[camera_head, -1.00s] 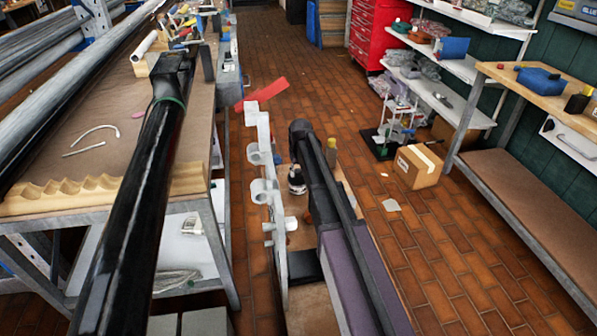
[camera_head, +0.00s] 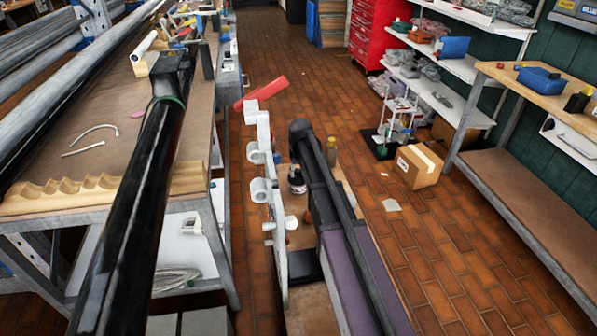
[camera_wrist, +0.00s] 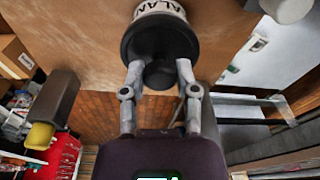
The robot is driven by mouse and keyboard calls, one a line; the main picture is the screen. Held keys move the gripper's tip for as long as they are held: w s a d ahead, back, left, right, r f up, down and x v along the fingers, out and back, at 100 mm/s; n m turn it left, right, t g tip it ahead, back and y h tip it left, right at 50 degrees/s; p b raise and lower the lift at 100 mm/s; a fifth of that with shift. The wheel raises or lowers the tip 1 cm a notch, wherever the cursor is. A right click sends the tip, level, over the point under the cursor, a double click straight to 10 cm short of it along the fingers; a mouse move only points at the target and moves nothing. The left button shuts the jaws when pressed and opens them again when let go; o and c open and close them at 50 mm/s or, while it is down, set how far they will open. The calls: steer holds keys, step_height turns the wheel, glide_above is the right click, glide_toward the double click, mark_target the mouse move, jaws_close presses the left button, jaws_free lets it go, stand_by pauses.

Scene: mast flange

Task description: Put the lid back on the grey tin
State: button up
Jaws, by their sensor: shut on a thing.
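My gripper (camera_wrist: 160,70) is shut on the dark knob of a round black lid (camera_wrist: 160,38) in the wrist view. Directly beyond the lid is a tin (camera_wrist: 158,7) with a pale band lettered "ALAN". The lid overlaps the tin in this view, so I cannot tell whether it is seated or just above. In the head view, a small dark and white container (camera_head: 297,181), seemingly the same tin, shows beside my arm on a brown top. My fingertips are hidden there.
A dark brown block with a yellow end (camera_wrist: 42,135) stands left in the wrist view. In the head view, a workbench (camera_head: 105,130) lies left, a cardboard box (camera_head: 417,167) sits on the brick floor, and shelves line the right. The floor between is mostly clear.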

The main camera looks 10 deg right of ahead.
steer(key=o, duration=0.9)
steer(key=shift+o, duration=0.3)
steer(key=shift+o, duration=1.2)
steer(key=shift+r, duration=0.1)
steer(key=shift+r+p, duration=3.4)
steer(key=shift+p, duration=0.15)
jaws_close()
